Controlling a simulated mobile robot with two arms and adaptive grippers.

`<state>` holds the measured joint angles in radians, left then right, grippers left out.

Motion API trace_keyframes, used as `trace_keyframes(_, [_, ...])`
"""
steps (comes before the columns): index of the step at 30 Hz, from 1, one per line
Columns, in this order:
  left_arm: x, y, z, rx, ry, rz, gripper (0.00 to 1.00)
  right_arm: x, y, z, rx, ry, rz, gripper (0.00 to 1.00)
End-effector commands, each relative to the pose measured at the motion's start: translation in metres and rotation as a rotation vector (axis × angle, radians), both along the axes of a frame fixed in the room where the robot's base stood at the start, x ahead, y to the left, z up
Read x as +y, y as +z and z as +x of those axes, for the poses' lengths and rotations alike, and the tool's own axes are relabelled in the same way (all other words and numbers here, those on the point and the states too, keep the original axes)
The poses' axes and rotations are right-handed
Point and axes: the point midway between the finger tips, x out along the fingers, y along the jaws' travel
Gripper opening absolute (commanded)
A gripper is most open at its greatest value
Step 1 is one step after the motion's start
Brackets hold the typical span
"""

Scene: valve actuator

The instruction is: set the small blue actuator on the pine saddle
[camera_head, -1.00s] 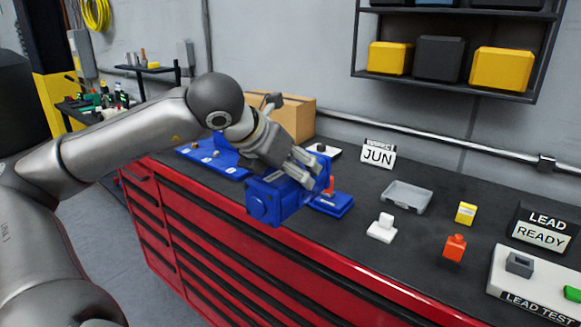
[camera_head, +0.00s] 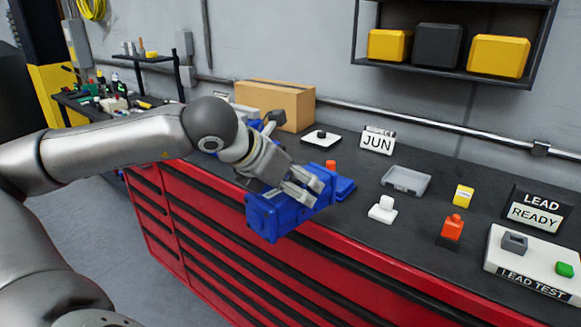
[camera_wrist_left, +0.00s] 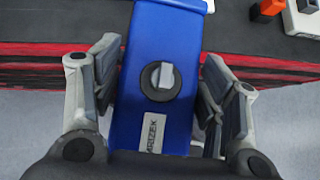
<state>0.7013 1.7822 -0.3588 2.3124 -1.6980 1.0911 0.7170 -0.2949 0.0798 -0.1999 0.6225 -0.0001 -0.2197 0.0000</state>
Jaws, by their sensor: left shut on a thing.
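The blue actuator (camera_head: 268,217) is a boxy blue body held in my left gripper (camera_head: 305,190) over the front edge of the bench. In the left wrist view the blue actuator (camera_wrist_left: 150,30) lies between the two fingers of my left gripper (camera_wrist_left: 160,80), with a round black and grey knob and a name label facing the camera. The fingers are shut on its sides. I cannot make out a pine saddle in these views. My right gripper is not in view.
The red bench has a dark top (camera_head: 410,240). A blue base (camera_head: 345,187) lies just behind the held actuator. A grey tray (camera_head: 406,180), white part (camera_head: 383,209), orange part (camera_head: 452,228) and yellow block (camera_head: 463,195) stand to the right. A cardboard box (camera_head: 285,105) stands behind.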

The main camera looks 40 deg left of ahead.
Motion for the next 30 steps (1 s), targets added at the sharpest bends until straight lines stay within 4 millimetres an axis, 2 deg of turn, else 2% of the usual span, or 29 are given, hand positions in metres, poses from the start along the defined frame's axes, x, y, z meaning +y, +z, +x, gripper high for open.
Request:
trace_keyframes(1, [-0.003,-0.002,-0.001,-0.013,-0.019,0.002,0.0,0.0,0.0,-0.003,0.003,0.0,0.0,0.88])
trace_keyframes(8, [-0.035,-0.051,-0.012,-0.008,-0.176,0.0,0.0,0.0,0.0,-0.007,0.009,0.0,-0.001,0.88])
trace_keyframes(21, [-0.124,-0.185,-0.041,-0.007,-0.614,-0.013,0.0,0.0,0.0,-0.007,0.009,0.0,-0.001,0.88])
trace_keyframes(30, [-0.169,-0.252,-0.055,-0.013,-0.836,-0.011,0.0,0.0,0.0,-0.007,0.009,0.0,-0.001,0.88])
